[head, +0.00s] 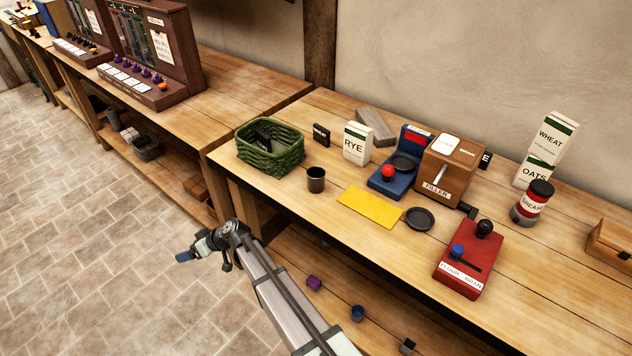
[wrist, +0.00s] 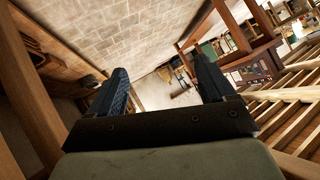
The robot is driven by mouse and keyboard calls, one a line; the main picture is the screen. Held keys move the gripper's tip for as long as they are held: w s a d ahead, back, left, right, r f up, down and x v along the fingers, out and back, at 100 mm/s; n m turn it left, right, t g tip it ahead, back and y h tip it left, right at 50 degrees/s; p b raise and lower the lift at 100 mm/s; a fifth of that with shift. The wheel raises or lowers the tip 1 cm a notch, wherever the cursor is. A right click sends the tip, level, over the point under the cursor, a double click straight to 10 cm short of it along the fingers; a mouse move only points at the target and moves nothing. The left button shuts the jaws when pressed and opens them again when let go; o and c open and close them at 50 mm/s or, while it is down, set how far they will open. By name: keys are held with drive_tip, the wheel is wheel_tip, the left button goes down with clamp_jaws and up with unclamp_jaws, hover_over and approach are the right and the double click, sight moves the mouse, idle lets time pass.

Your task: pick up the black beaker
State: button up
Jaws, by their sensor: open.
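The black beaker (head: 316,180) stands upright on the wooden workbench (head: 262,205), near its front left edge. It is a small dark cup, right of the green basket. My gripper (head: 188,256) is in front of the bench, out over the tiled floor, left of the beaker and well apart from it. In the wrist view my gripper (wrist: 164,85) shows two dark fingers spread apart with nothing between them. The beaker does not show in the wrist view.
The green basket (head: 270,165) holds a dark item. A yellow sheet (head: 369,208), a RYE carton (head: 357,143), a dark dish (head: 419,218) and a blue scale (head: 388,183) stand right of the beaker. A lower shelf (head: 330,300) holds small blocks.

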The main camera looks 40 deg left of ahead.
drive_tip(key=s+a+r+n+g+y, duration=0.1)
drive_tip(key=s+a+r+n+g, duration=0.3)
drive_tip(key=s+r, duration=1.05)
drive_tip(key=s+a+r+n+g+y, duration=0.15)
drive_tip(key=s+a+r+n, duration=0.3)
drive_tip(key=s+r, duration=1.05)
wheel_tip(320, 180, up, 7)
drive_tip(key=d+n+g, duration=0.2)
drive_tip(key=m+t+h, duration=1)
drive_tip(key=m+t, duration=0.4)
drive_tip(key=m, duration=0.1)
hover_over(316, 174)
drive_tip(key=s+d, duration=0.3)
wheel_tip(316, 174, down, 8)
drive_tip(key=r, duration=0.1)
drive_tip(key=shift+w+a+f, duration=0.2)
drive_tip(key=shift+a+f, duration=0.05)
drive_tip(key=shift+f, duration=0.75)
drive_tip(key=shift+w+a+f, duration=0.25)
drive_tip(key=shift+a+f, duration=0.05)
drive_tip(key=shift+f, duration=0.65)
drive_tip(key=shift+w+a+f, duration=0.2)
drive_tip(key=shift+a+f, duration=0.05)
drive_tip(key=shift+f, duration=0.75)
